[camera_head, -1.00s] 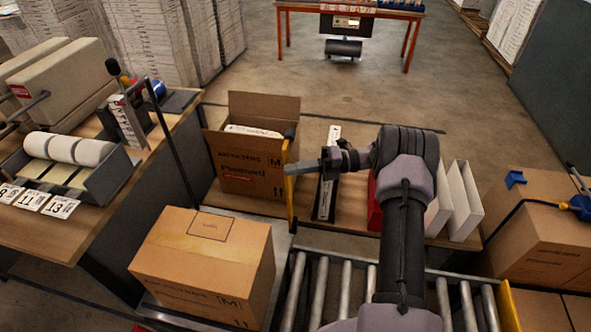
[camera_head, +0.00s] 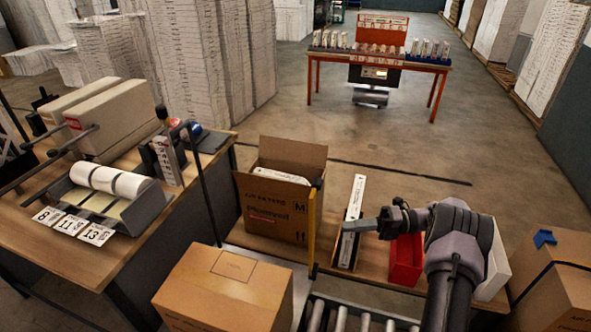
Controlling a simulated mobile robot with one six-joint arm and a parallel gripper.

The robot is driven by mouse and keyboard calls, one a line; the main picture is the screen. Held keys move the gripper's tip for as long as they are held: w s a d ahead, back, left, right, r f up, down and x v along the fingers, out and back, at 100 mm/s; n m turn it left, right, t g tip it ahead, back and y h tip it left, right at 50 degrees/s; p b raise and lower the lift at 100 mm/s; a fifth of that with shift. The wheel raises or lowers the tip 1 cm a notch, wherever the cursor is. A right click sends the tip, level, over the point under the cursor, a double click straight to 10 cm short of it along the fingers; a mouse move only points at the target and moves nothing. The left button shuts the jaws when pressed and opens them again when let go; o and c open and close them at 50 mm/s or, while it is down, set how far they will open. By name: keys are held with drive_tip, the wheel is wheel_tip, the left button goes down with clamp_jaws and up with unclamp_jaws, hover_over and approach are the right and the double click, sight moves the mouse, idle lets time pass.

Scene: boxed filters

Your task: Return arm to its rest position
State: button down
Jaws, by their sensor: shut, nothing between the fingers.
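My arm rises from the lower right of the head view, bent at the elbow, with its forearm pointing left. My gripper (camera_head: 352,227) is at its left end, shut and empty, above the wooden bench and in front of a narrow tray holding a long white item (camera_head: 352,207). It is apart from the open carton (camera_head: 277,215) to its left, which has a white filter (camera_head: 288,174) inside. The arm partly hides a red bin (camera_head: 405,262) and a white panel (camera_head: 497,262).
A closed carton (camera_head: 225,290) stands at the front, beside the roller conveyor (camera_head: 340,318). A label table (camera_head: 85,255) is at the left. Another carton (camera_head: 560,275) is at the right. A red-legged table (camera_head: 436,66) stands far back, with open floor before it.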

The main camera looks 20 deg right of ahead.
drive_tip(key=s+a+r+n+g+h+b, duration=0.15)
drive_tip(key=s+a+r+n+h, duration=0.25)
drive_tip(key=a+r+n, duration=0.45)
drive_tip(key=s+a+r+n+g+h, duration=0.3)
drive_tip(key=s+a+r+n+h, duration=0.2)
drive_tip(key=a+r+n, duration=0.35)
drive_tip(key=s+a+n+t+h+b, duration=0.1)
drive_tip(key=s+a+n+t+h, duration=0.1)
drive_tip(key=s+n, duration=0.5)
drive_tip(key=s+a+n+t+h, duration=0.3)
drive_tip(key=s+n+t, duration=0.1)
drive_tip(key=s+n, duration=0.4)
drive_tip(key=shift+s+r+b, duration=0.15)
drive_tip(key=shift+s+b, duration=0.25)
drive_tip(key=shift+s, duration=0.6)
